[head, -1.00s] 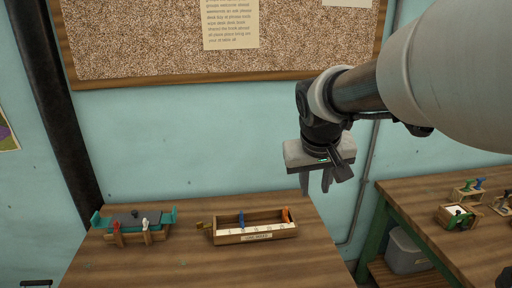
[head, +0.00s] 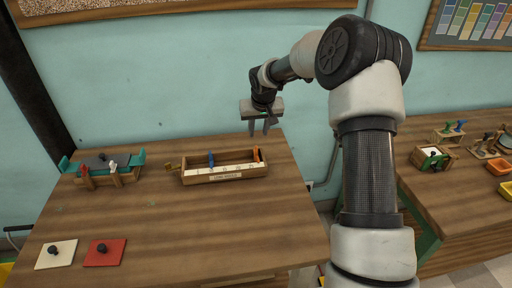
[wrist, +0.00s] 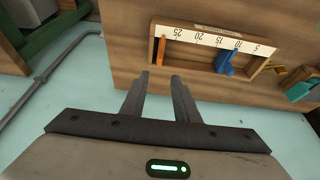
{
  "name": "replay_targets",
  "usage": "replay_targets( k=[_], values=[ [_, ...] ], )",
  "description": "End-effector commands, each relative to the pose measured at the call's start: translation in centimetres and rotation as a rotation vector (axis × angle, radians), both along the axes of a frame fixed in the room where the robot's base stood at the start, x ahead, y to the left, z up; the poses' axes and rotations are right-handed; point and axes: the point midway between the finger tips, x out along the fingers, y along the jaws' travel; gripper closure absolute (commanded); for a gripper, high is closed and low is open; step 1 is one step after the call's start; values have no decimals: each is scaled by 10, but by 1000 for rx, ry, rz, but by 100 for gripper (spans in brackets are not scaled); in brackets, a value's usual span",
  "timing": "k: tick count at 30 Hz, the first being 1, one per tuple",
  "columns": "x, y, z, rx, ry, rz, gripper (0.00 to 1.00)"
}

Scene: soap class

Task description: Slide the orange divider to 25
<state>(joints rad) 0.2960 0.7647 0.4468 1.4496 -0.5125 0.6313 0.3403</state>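The orange divider (head: 257,155) stands near the right end of a wooden tray (head: 212,181) in the head view. In the wrist view the orange divider (wrist: 160,50) is at the left end of the numbered white scale (wrist: 206,39), a little outside the 25 label. A blue divider (wrist: 225,61) stands near the 10 label. My gripper (head: 260,127) is open and empty, with fingers pointing down, above and behind the tray's orange end. In the wrist view my gripper's fingertips (wrist: 159,78) are spread, apart from the orange divider.
A small brass-coloured piece (head: 171,167) sticks out of the tray's left end. A teal-ended wooden fixture (head: 103,169) stands to the left. White (head: 56,255) and red (head: 103,253) knobbed plates lie at the front left. The table middle is clear. The wall is close behind.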

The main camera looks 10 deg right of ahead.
Motion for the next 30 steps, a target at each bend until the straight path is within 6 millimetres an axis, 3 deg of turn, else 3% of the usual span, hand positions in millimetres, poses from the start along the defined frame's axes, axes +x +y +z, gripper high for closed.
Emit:
replay_targets(
  k=[9, 15, 21, 30],
  values=[
    [26, 1, -67, 2, 2, 0, 72],
    [40, 0, -99, 2, 1, -1, 72],
    [48, 0, -115, 1, -1, -2, 72],
    [49, 0, -117, 0, -1, -1, 72]
  ],
)
